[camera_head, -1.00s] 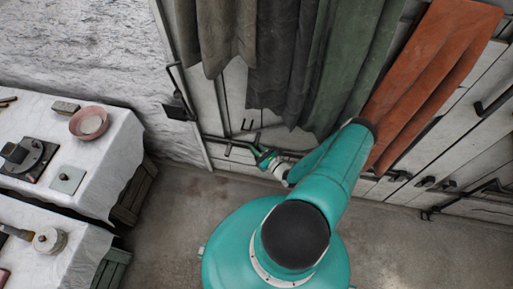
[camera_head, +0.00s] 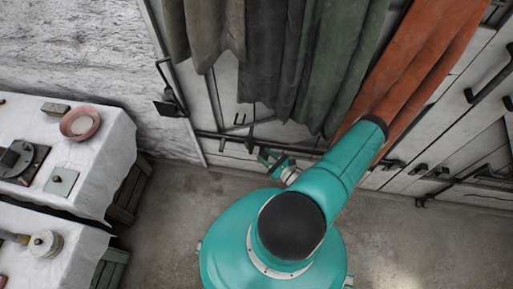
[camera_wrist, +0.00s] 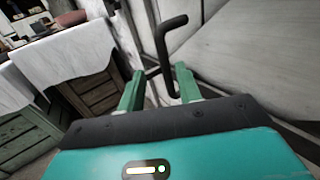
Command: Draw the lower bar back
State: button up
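The lower bar (camera_head: 230,139) is a thin dark rod running low across the pale door, below the hanging cloths. Its bent black handle (camera_wrist: 164,50) stands up in the wrist view. My gripper (camera_wrist: 160,78) has its two green fingers apart, with the lower part of the handle in the gap, nearer the right finger. I see no clear grip on it. In the head view my gripper (camera_head: 268,158) is small, at the foot of the door beside the bar. My arm hides part of the bar's right side.
Grey, green and orange cloths (camera_head: 331,70) hang over the door. A black latch (camera_head: 170,104) sits at its left edge. Two cloth-covered tables (camera_head: 100,160) with a pink bowl (camera_head: 80,124) stand at left. Concrete floor (camera_head: 178,205) is clear between tables and door.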

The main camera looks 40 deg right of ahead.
jog(key=s, duration=0.3)
jog(key=shift+s+d, duration=0.1)
jog(key=shift+s, duration=0.1)
jog(key=shift+s, duration=0.1)
dwell(0.4)
